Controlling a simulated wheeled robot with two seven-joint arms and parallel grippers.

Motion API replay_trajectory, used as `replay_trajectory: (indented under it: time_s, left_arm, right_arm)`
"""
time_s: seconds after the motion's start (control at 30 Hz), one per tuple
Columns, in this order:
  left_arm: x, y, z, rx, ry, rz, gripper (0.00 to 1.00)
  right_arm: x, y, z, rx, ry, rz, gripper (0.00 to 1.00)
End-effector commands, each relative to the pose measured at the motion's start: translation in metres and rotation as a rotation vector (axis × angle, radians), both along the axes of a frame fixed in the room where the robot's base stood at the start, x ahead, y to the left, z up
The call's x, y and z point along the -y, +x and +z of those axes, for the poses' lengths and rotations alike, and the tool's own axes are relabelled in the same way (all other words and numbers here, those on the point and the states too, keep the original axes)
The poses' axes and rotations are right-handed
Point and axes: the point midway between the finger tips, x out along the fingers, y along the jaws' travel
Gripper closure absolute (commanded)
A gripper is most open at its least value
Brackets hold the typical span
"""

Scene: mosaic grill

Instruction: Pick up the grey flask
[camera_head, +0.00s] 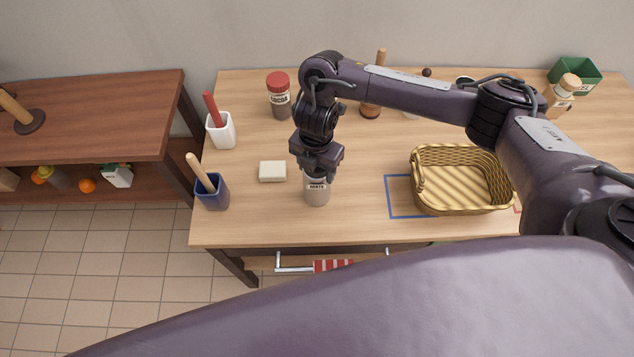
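The grey flask (317,195) stands upright on the light wooden table, near its front edge and left of centre. It has a dark label band with small lettering near its top. My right gripper (317,176) points down directly over the flask, and its lower end overlaps the flask's top. The gripper hides the flask's upper part and cap. The fingers are too small and covered to tell whether they are open or shut on it. My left gripper is not in view.
A white block (272,171) lies just left of the flask. A blue cup (213,193), a white cup (221,132) and a cocoa jar (280,103) stand further left and behind. A wicker basket (461,206) stands right, near a blue outline (388,200). My arm crosses above the table.

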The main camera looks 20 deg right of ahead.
Motion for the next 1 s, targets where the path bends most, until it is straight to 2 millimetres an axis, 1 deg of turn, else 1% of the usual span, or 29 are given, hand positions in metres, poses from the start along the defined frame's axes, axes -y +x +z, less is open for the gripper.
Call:
replay_trajectory:
  time_s: [0.03, 0.3, 0.57, 0.73, 0.87, 0.97, 1.0]
  left_arm:
    - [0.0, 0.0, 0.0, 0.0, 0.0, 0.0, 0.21]
    - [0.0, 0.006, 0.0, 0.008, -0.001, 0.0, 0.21]
    - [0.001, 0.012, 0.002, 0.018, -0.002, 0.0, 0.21]
    - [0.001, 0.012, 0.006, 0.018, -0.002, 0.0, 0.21]
    - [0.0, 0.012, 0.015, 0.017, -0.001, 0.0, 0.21]
    - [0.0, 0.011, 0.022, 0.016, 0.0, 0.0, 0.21]
    - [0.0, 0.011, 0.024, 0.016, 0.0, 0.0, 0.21]
  right_arm:
    - [0.0, 0.0, 0.0, 0.0, 0.0, 0.0, 0.54]
    - [0.0, 0.0, 0.0, 0.001, 0.001, 0.0, 0.89]
    - [0.0, 0.001, 0.002, 0.001, 0.001, 0.0, 0.9]
    - [-0.001, 0.002, 0.013, 0.004, 0.001, 0.001, 0.9]
    - [0.0, 0.002, 0.036, 0.007, 0.0, 0.002, 0.9]
    - [0.0, 0.003, 0.063, 0.011, -0.001, 0.004, 0.9]
    - [0.0, 0.004, 0.074, 0.012, -0.001, 0.004, 0.9]
